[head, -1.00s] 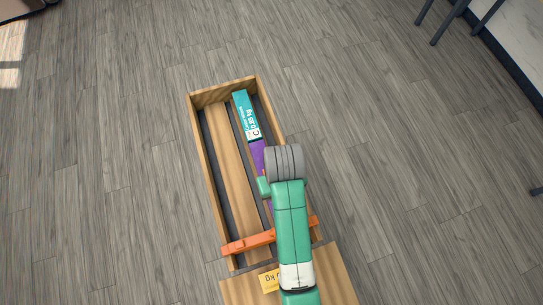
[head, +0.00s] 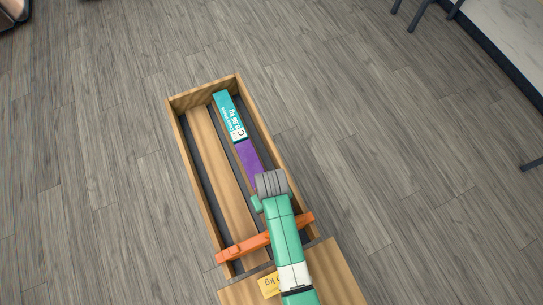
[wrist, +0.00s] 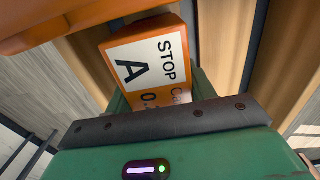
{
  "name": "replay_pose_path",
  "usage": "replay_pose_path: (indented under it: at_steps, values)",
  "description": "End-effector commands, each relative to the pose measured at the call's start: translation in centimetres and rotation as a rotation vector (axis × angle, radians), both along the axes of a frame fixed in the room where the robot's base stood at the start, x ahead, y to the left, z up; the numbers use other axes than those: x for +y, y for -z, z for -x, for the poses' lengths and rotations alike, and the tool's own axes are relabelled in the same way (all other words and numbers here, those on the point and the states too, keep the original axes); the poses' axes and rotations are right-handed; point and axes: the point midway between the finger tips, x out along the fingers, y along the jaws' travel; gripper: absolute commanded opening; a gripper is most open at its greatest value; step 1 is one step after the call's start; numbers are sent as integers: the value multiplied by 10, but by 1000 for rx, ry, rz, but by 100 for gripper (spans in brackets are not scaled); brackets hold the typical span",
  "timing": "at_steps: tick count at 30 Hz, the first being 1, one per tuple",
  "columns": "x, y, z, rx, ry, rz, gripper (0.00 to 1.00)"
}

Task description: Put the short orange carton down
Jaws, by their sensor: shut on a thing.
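The short orange carton (wrist: 165,62) shows in the wrist view with a white label reading "STOP" and "A". My gripper (wrist: 165,120) is shut on it. The dark gripper edge covers the carton's lower part, and its underside is hidden. In the head view my green arm hides the carton; only a small green part of my gripper (head: 257,204) shows, above the right side of a long wooden box (head: 176,130). I cannot tell whether the carton touches the box floor.
A teal carton (head: 227,112) and a purple carton (head: 248,160) lie end to end in the box's right lane. An orange crossbar (head: 240,249) spans the box near its front. A yellow "kg" tag (head: 268,284) sits on the wooden board (head: 335,275) in front. The left lane looks clear.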

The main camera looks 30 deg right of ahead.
Motion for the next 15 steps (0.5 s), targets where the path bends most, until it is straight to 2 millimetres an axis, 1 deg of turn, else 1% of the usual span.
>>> replay_pose_path:
  at_steps: [4,8,9,11,12,15]
  values:
    - [0,-1,0,-1,0,0,26]
    - [0,2,0,-1,0,0,26]
    - [0,2,0,-1,0,0,60]
    - [0,2,0,-1,0,0,72]
    - [0,2,0,-1,0,0,76]
    - [0,2,0,0,0,0,76]
